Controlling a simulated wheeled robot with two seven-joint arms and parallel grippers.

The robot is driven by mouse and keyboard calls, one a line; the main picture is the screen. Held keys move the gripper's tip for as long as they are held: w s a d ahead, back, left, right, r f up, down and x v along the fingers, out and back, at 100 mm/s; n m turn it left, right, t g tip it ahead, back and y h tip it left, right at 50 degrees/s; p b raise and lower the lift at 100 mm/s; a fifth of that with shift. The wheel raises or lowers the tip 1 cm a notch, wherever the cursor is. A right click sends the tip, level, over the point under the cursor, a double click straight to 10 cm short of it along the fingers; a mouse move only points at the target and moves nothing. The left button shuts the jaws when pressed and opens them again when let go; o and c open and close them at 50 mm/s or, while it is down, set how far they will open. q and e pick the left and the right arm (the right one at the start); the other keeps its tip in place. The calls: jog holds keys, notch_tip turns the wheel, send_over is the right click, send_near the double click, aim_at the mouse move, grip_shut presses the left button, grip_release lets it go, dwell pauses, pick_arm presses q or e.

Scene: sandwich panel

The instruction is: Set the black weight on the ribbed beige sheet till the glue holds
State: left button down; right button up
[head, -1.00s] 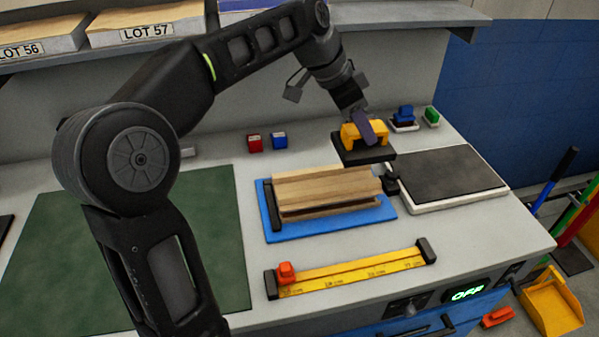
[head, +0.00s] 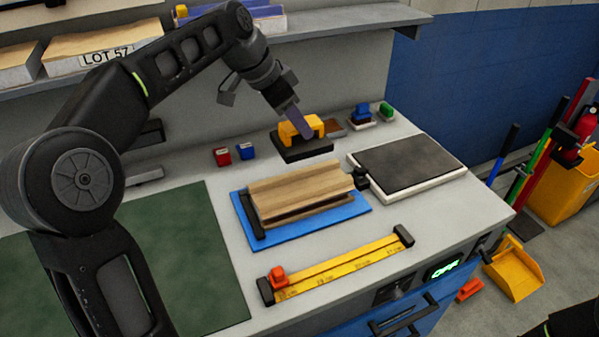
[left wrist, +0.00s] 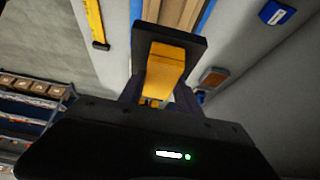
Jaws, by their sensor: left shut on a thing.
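The black weight (head: 303,153) has a yellow handle and shows in the head view behind the ribbed beige sheet. My left gripper (head: 303,132) is shut on its handle. In the left wrist view the weight (left wrist: 196,46) hangs between the fingers of my left gripper (left wrist: 158,92), with part of the beige sheet (left wrist: 180,14) beyond it. The ribbed beige sheet (head: 300,190) lies on a blue base (head: 345,213) and looks clear on top. The gap between weight and bench is hard to judge. My right gripper is not in view.
A dark-topped white plate (head: 407,165) lies right of the blue base. A yellow ruler (head: 335,265) with dark ends lies in front, a green mat (head: 150,260) at left. Small red (head: 221,157) and blue (head: 246,151) blocks stand behind. A shelf (head: 350,22) runs above.

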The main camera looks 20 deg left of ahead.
aim_at(295, 138)
pick_arm(q)
jog(key=shift+w+f, duration=0.1)
jog(key=shift+f, duration=2.8)
jog(key=shift+f, duration=1.9)
jog(key=shift+f+b, duration=0.3)
jog(key=shift+f, duration=0.05)
jog(key=c, duration=0.8)
grip_release()
jog(key=shift+f, duration=0.15)
jog(key=shift+c, duration=0.2)
